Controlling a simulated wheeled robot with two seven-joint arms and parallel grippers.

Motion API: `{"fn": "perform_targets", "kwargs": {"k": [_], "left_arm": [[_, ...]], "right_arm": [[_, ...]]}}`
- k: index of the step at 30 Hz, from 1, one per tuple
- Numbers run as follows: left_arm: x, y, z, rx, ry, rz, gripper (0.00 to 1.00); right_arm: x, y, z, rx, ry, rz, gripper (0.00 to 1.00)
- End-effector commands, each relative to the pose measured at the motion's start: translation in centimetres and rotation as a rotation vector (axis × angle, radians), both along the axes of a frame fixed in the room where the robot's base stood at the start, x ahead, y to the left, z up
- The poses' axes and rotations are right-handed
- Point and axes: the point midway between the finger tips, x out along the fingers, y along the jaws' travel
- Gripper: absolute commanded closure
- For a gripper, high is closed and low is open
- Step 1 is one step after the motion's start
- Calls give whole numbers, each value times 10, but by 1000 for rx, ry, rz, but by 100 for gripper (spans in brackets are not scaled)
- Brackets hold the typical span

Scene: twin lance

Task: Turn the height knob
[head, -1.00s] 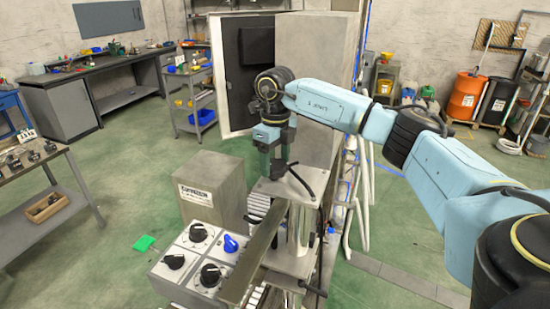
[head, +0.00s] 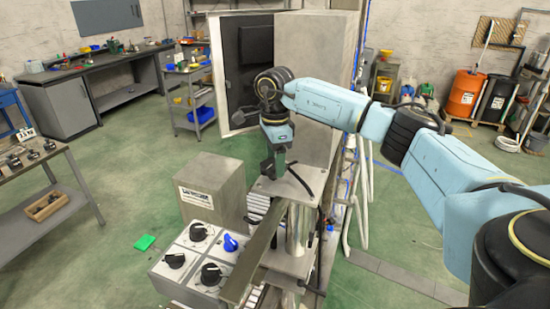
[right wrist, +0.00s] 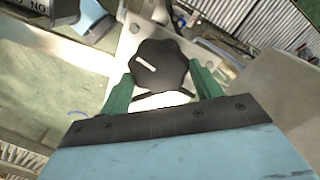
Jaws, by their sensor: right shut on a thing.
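A black lobed knob (right wrist: 160,66) with a white pointer mark sits on a light metal plate in the right wrist view. The green fingers of my right gripper (right wrist: 162,86) are on either side of it, shut on it. In the head view my right gripper (head: 274,166) points down at the top plate (head: 268,187) of the machine's post. The knob is hidden there behind the fingers. My left gripper is not in view.
A grey panel (head: 188,248) with several black knobs (head: 198,232) and one blue knob (head: 230,243) stands left of the post. A metal box (head: 212,190) is behind it, and a tall grey cabinet (head: 312,90) stands behind the gripper.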

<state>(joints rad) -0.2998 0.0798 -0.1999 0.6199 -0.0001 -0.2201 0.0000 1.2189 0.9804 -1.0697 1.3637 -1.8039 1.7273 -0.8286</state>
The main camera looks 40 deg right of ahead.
Motion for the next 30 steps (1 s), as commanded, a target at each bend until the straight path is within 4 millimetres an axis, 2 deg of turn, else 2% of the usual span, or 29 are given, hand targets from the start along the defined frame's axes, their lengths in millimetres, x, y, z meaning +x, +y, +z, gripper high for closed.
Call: {"fn": "perform_targets", "kwargs": {"k": [30], "left_arm": [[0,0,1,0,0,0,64]], "right_arm": [[5,-1,0,-2,2,963,59]]}}
